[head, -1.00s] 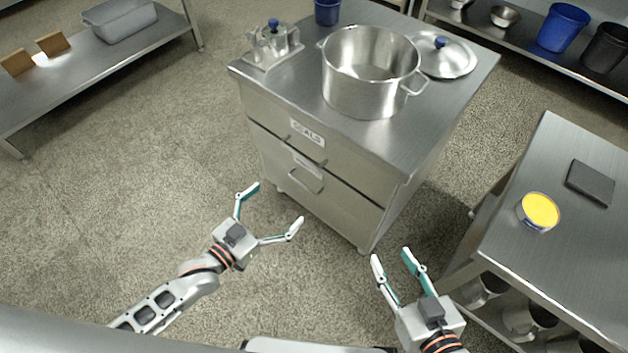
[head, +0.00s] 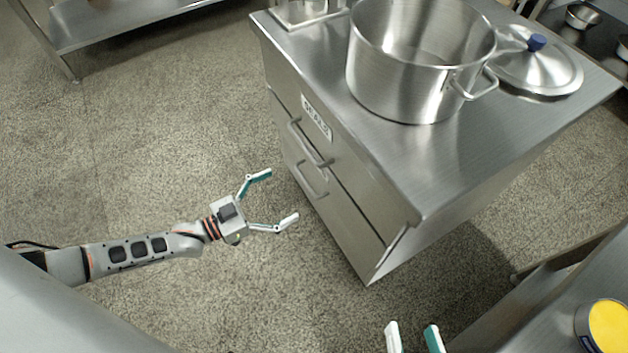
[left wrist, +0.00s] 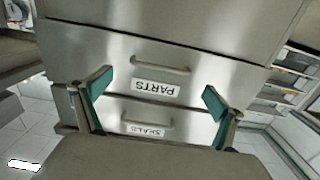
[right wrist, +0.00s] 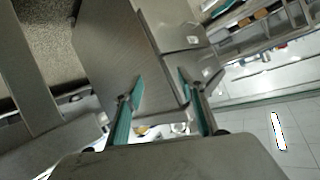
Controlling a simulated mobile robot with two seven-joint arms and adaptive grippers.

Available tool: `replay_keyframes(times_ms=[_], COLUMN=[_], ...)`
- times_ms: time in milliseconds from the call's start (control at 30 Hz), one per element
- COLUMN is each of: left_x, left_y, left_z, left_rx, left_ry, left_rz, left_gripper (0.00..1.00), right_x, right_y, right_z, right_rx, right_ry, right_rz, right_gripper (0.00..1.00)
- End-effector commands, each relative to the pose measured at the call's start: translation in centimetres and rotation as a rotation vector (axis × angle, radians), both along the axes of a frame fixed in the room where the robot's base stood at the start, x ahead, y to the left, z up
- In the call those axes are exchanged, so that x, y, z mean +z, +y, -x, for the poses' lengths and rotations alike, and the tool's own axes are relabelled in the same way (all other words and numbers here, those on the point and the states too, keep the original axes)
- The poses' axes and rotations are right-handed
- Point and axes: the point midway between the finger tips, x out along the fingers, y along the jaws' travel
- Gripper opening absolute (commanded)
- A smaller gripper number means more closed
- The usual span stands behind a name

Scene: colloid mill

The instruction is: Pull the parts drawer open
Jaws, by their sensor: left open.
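The steel cabinet has two drawers in its front, both looking shut. The parts drawer (left wrist: 105,48) is the lower one; its PARTS label (left wrist: 155,88) and bar handle (left wrist: 160,66) show upside down in the left wrist view. Its handle also shows in the head view (head: 312,181). The SEALS drawer (head: 350,168) is above it. My left gripper (head: 278,197) is open and empty in front of the lower drawer, fingers pointing at it, apart from the handle. My right gripper (head: 413,337) is open and empty at the bottom edge of the head view.
A large steel pot (head: 405,85) and a lid (head: 540,70) stand on the cabinet top. A side table with a yellow-topped tin (head: 608,326) is at the lower right. Floor in front of the drawers is clear.

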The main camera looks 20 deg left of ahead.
Motion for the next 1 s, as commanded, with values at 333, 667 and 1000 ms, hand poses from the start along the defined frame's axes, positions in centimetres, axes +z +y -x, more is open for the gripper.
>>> replay_keyframes(times_ms=[333,667,1000], left_x=[-0.1,0.0,0.1], left_y=[-2.9,-4.7,-4.8], left_z=[-3.6,-5.9,-6.1], left_rx=[0.000,-0.001,0.000], left_ry=[0.000,0.000,-0.001], left_rz=[0.003,0.000,0.000], left_gripper=[0.95,0.95,0.75], right_x=[-0.4,-0.4,-0.3], right_y=[0.9,1.6,1.6], right_z=[0.4,0.6,0.6], right_rx=[-0.021,-0.040,-0.040], right_ry=[0.022,0.033,0.032], right_rz=[-0.069,-0.128,-0.131], right_gripper=[0.40,0.40,0.40])
